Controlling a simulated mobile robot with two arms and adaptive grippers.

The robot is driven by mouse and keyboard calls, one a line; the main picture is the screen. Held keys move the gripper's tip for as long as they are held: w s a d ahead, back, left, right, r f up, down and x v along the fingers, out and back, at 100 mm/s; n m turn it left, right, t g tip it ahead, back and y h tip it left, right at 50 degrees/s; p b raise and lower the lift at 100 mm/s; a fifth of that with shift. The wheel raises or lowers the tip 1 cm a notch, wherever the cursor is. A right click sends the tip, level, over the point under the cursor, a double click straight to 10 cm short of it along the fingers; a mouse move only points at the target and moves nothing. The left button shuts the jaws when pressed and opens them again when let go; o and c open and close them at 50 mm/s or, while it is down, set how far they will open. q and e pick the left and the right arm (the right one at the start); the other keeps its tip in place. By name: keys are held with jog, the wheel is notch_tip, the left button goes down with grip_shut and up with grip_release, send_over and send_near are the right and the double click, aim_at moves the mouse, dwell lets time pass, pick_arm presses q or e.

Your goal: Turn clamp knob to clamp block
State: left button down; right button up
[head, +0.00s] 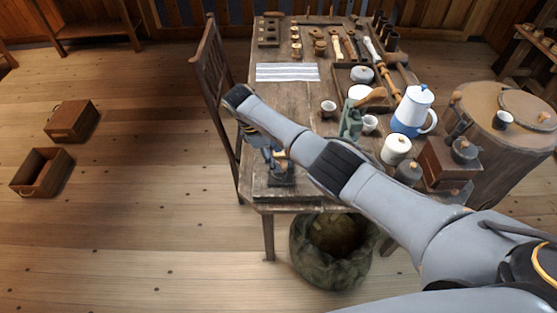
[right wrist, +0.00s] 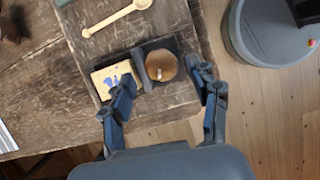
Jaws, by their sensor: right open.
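The clamp is a small dark fixture at the near left corner of the table. In the right wrist view its round wooden clamp knob (right wrist: 161,66) stands beside a dark upright jaw (right wrist: 138,66). A pale wooden block (right wrist: 112,78) with a blue mark lies on the other side of that jaw. My right gripper (right wrist: 161,78) is open, one finger over the block's edge and the other beyond the knob. I cannot tell whether either finger touches. In the head view the right gripper (head: 274,154) hangs over the clamp base (head: 275,188) and partly hides it. My left gripper is out of view.
A wooden spoon (right wrist: 117,17) lies close to the clamp. A blue-white pot (head: 411,110), a white canister (head: 396,149) and a wooden box (head: 440,160) stand right of my arm. A chair (head: 212,75) stands at the table's left side. A striped cloth (head: 287,72) lies farther back.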

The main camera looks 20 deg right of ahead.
jog(key=shift+v, duration=2.6)
